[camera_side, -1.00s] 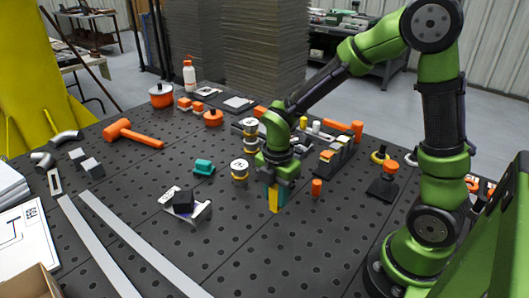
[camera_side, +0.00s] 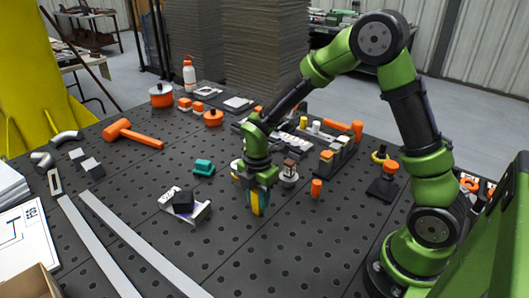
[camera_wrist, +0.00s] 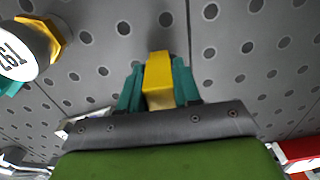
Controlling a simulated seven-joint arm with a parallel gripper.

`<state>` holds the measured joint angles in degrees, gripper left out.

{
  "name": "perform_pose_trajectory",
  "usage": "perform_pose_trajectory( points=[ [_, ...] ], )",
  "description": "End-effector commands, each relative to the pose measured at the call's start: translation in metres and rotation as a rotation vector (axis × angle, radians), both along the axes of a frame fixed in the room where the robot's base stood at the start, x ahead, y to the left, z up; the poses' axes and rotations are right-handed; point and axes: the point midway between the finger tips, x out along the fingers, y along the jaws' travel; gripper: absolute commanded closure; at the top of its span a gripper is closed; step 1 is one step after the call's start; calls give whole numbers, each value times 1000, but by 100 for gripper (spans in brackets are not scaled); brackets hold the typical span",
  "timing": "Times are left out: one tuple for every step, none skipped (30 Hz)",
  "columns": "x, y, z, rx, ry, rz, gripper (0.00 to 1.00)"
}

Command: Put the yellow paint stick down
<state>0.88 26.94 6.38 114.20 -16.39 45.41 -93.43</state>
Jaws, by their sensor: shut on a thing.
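The yellow paint stick (camera_side: 255,204) is a short yellow block held upright between the teal fingers of my gripper (camera_side: 258,200). In the wrist view the paint stick (camera_wrist: 158,75) sits between the teal fingers of my gripper (camera_wrist: 157,88), which are shut on it. The perforated dark table (camera_side: 290,250) lies below. I cannot tell whether the stick's lower end touches the table.
A bracket with a black block (camera_side: 184,202) lies to the left of my gripper. A teal block (camera_side: 204,167) lies behind left, and an orange cylinder (camera_side: 316,187) stands to the right. The front table is clear.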

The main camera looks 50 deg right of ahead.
Motion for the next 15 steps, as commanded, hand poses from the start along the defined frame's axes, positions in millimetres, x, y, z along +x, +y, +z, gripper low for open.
perform_pose_trajectory(
  points=[
    [0, 0, -2, 0, 1, 0, 98],
    [0, 0, -2, 0, 1, 0, 66],
    [0, 0, -2, 0, 0, 0, 60],
    [0, 0, -2, 0, 0, 0, 55],
    [0, 0, -2, 0, 1, 0, 50],
    [0, 0, -2, 0, 1, 0, 44],
    [0, 0, -2, 0, 1, 0, 42],
    [0, 0, -2, 0, 1, 0, 42],
    [0, 0, -2, 0, 1, 0, 42],
    [0, 0, -2, 0, 1, 0, 42],
    [0, 0, -2, 0, 1, 0, 42],
    [0, 0, -2, 0, 1, 0, 42],
    [0, 0, -2, 0, 1, 0, 42],
    [0, 0, -2, 0, 0, 0, 42],
    [0, 0, -1, 0, 0, 0, 42]
  ],
)
